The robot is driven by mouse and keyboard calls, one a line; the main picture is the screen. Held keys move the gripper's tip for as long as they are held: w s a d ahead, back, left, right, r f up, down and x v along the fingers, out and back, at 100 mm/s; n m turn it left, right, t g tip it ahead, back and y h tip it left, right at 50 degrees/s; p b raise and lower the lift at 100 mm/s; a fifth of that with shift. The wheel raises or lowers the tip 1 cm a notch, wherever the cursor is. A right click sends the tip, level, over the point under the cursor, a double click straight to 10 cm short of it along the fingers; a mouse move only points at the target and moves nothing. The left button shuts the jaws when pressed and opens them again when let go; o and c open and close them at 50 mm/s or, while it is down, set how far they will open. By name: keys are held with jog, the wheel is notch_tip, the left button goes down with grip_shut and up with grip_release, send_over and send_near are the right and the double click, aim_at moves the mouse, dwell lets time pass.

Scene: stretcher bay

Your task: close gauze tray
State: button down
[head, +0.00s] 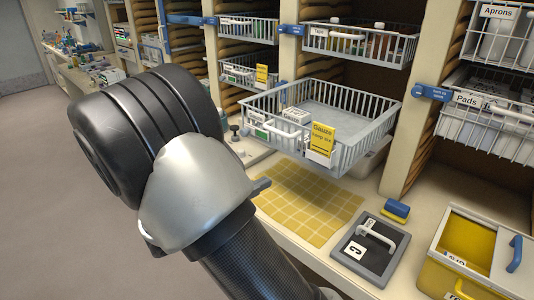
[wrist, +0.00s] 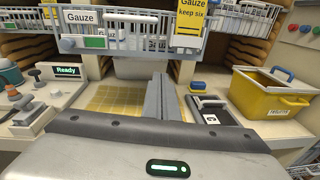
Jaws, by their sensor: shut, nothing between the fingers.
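The gauze tray (head: 368,130) is a grey wire basket pulled out of its shelf bay, jutting over the counter in the head view. It has a yellow "Gauze keep six" tag (head: 321,140) and a few white packs (head: 296,118) at its left; most of its floor is bare. In the wrist view its front (wrist: 140,45) crosses the top, with a white handle (wrist: 110,16) and a "Gauze" label. My gripper (head: 263,184) is shut and empty, in front of and below the tray, apart from it. Its closed fingers (wrist: 162,98) show in the wrist view.
Below lie a yellow checked mat (head: 305,200), a dark clipboard-like panel (head: 370,245), a blue-yellow block (head: 396,211) and a yellow bin (head: 440,275). A small "Ready" display (wrist: 68,72) stands at left. Other baskets (head: 355,45) sit in neighbouring bays. Open floor lies left.

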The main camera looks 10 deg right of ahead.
jog(key=w+d+n+t+p, duration=0.1)
jog(key=w+d, duration=0.8)
jog(key=shift+d+f+n+t+p, duration=0.25)
jog(key=shift+d+n+t+p, duration=0.05)
jog(key=shift+d+p, duration=0.05)
jog(key=shift+w, duration=0.1)
